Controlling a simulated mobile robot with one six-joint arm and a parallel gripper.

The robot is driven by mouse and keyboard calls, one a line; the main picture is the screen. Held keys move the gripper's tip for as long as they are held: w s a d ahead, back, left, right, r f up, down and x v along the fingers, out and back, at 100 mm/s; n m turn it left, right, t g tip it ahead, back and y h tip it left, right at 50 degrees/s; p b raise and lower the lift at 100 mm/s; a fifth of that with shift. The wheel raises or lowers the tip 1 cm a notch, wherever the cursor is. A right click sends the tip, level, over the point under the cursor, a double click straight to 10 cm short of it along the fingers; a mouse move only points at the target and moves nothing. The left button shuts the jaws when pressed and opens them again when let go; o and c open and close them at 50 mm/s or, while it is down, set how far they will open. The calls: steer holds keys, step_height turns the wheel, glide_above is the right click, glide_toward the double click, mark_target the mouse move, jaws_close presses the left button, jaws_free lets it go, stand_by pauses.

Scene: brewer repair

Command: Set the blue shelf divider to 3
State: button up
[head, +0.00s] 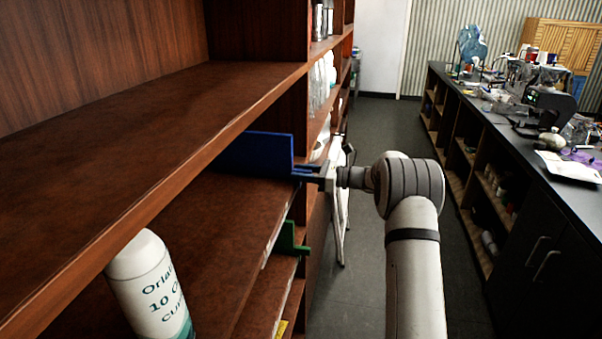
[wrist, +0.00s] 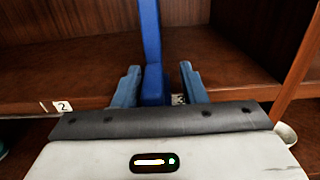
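The blue shelf divider (head: 255,155) stands upright on a brown wooden shelf in the head view, its front part reaching the shelf edge. In the wrist view the blue divider (wrist: 152,50) rises in the middle, between my two fingers. My gripper (head: 305,173) is at the divider's front end. In the wrist view my gripper (wrist: 160,75) is open around the divider, with a gap visible on the right and a narrower one on the left. A "2" label (wrist: 62,106) is on the shelf edge to the left. Another label (wrist: 179,99) is partly hidden beside the divider's foot.
A green divider (head: 289,239) is on a lower shelf. A white bottle (head: 150,285) stands at the near left. A dark counter (head: 530,170) with clutter runs along the right. The aisle floor (head: 375,125) between is mostly clear.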

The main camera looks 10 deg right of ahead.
steer(key=shift+f, duration=0.1)
steer(key=shift+s+d, duration=0.1)
steer(key=shift+d, duration=0.3)
steer(key=b+v, duration=0.2)
steer(key=v, duration=0.5)
steer(key=shift+s, duration=0.1)
